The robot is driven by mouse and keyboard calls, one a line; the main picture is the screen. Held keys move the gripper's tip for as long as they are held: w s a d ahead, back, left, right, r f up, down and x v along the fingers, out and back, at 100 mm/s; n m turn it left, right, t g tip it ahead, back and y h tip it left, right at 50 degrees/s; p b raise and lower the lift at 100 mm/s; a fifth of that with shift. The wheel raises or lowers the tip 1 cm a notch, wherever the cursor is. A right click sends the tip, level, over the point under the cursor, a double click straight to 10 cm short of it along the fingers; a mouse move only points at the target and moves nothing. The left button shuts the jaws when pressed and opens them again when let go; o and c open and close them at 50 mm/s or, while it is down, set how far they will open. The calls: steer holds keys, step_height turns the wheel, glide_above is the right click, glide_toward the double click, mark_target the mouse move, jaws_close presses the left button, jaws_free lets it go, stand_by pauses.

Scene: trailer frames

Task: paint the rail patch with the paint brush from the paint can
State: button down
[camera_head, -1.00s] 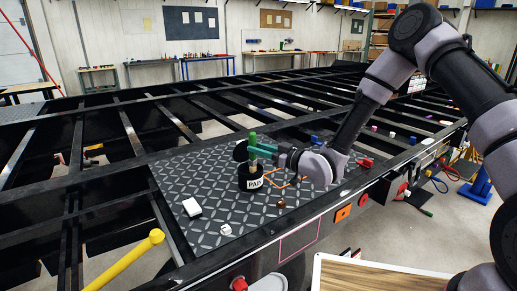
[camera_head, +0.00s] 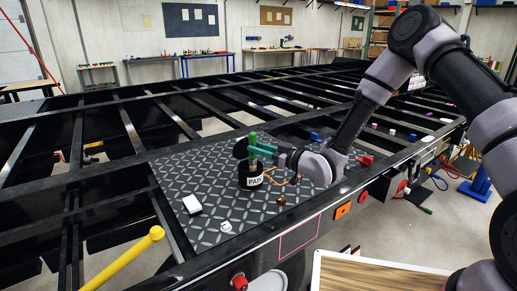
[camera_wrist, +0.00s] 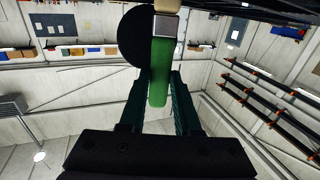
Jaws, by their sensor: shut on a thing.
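The paint brush has a green handle (camera_head: 252,139) and stands roughly upright. The wrist view shows its green handle (camera_wrist: 159,75), a metal ferrule (camera_wrist: 166,26) and pale bristles at the top edge. My gripper (camera_head: 258,150) is shut on the handle, from the right. The black paint can (camera_head: 250,181), with a white label, stands on the diamond plate directly below the brush. A round black disc (camera_wrist: 136,36) shows beside the brush. The rail patch (camera_head: 299,236) is a pink-outlined rectangle on the rail's dark front face.
A yellow bar (camera_head: 125,259) rises at the front left. A wood-topped surface (camera_head: 375,276) lies at the front. Open frame gaps lie behind.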

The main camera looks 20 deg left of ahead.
step_height(320, 180, up, 9)
steer(key=s+d, duration=0.1)
steer(key=shift+s+d, duration=0.15)
steer(key=shift+d, duration=0.15)
stand_by(0.9)
steer(key=w+d+f+m+t+h, duration=0.2)
steer(key=w+d+t, duration=0.1)
steer(key=w+d, duration=0.3)
steer(key=w+d+f+m+t+h, duration=0.2)
steer(key=w+d+m+t+h, duration=0.15)
steer(key=d, duration=0.55)
steer(key=w+d+f+m+t+h, duration=0.1)
steer(key=w+d+f+m+t, duration=0.1)
steer(key=w+d, duration=0.4)
steer(key=d+f+m+t+h, duration=0.1)
steer(key=d+f+m+h, duration=0.1)
steer(key=d, duration=0.6)
steer(key=d+f+m+t+h, duration=0.1)
steer(key=d+m+h, duration=0.1)
steer(key=d+h, duration=0.3)
steer(key=d+f+m+t+h, duration=0.1)
steer(key=d+f+m+h, duration=0.1)
steer(key=d, duration=1.1)
steer(key=shift+w+d+f+h, duration=0.15)
steer(key=shift+w+f+h, duration=0.25)
steer(key=shift+h, duration=0.25)
